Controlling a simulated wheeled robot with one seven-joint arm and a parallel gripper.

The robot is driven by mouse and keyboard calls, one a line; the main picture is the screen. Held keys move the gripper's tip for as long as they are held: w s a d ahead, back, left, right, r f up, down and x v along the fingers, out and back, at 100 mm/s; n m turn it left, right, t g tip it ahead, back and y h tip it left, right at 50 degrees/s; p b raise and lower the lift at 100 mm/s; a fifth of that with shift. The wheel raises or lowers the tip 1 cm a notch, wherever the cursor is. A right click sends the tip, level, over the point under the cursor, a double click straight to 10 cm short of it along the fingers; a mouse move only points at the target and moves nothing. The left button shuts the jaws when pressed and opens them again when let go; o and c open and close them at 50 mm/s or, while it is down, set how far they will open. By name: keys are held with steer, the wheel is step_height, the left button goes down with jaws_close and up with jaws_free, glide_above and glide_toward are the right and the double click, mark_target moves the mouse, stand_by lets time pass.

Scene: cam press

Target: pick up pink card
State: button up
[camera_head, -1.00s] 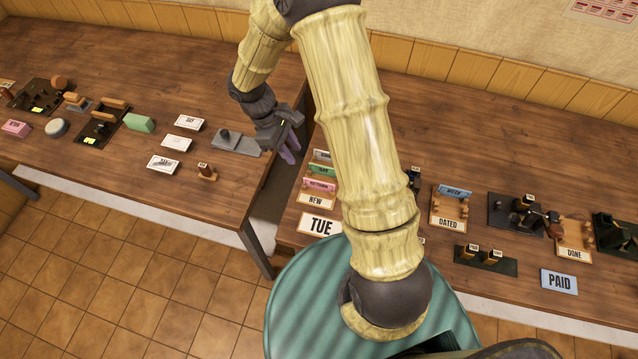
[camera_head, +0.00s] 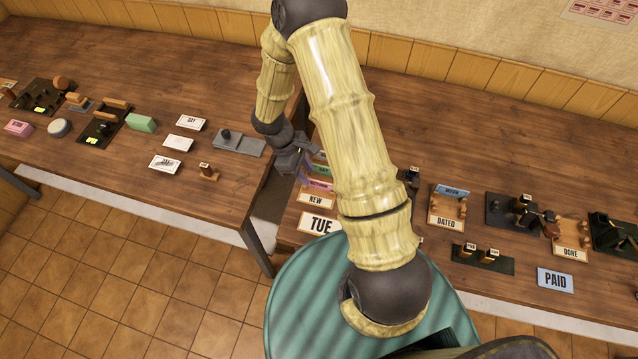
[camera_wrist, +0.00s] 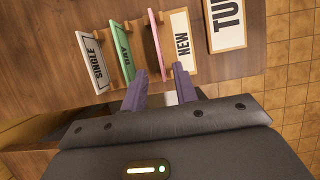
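The pink card (camera_head: 320,185) stands on edge in the card rack on the right-hand table, behind the NEW label. In the wrist view the pink card (camera_wrist: 156,42) shows as a thin pink edge beyond my fingertips, in line with the gap between them. My gripper (camera_wrist: 160,72) is open, with its two purple fingers apart and nothing visible between them. In the head view my gripper (camera_head: 304,165) is at the left side of the rack, close to the cards. My arm hides part of the rack there.
A green DAY card (camera_wrist: 120,50) and a white SINGLE card (camera_wrist: 92,62) stand beside the pink card. The NEW label (camera_wrist: 181,45) is on its other side, with the TUE card (camera_wrist: 226,22) beyond. A gap separates this table from the left table (camera_head: 225,190).

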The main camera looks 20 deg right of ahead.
mark_target(319, 185)
steer(key=shift+p+x, duration=0.35)
steer(key=shift+x, duration=1.55)
steer(key=shift+s+a, duration=0.1)
jaws_close()
